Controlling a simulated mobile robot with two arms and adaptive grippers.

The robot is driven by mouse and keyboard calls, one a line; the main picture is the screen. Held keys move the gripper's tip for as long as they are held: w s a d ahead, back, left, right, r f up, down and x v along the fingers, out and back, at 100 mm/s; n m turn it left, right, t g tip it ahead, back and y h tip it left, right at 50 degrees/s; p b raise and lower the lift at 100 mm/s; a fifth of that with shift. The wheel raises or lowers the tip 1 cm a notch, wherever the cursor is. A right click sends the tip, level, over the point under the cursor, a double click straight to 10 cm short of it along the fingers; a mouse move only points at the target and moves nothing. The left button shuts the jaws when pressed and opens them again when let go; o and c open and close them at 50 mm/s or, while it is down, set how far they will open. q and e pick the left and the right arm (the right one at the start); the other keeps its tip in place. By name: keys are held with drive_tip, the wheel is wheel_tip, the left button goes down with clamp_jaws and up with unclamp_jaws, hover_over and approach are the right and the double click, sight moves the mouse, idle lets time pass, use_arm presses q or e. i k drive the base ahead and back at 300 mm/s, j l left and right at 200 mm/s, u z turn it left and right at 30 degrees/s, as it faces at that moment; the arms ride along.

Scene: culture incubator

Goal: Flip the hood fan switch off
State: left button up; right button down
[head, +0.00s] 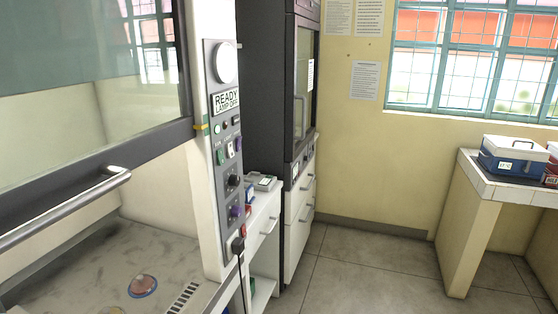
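The fume hood's control panel (227,150) is on the front post to the right of the sash. Neither of my grippers shows.
The sash with its metal handle (70,205) is raised above the hood's worktop (75,262), where a dish (142,286) lies. A grey cabinet (265,90) stands behind. Floor to the right is clear before the tiled bench (470,180).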

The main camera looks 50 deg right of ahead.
sight(221, 159)
drive_tip(key=z, duration=1.3)
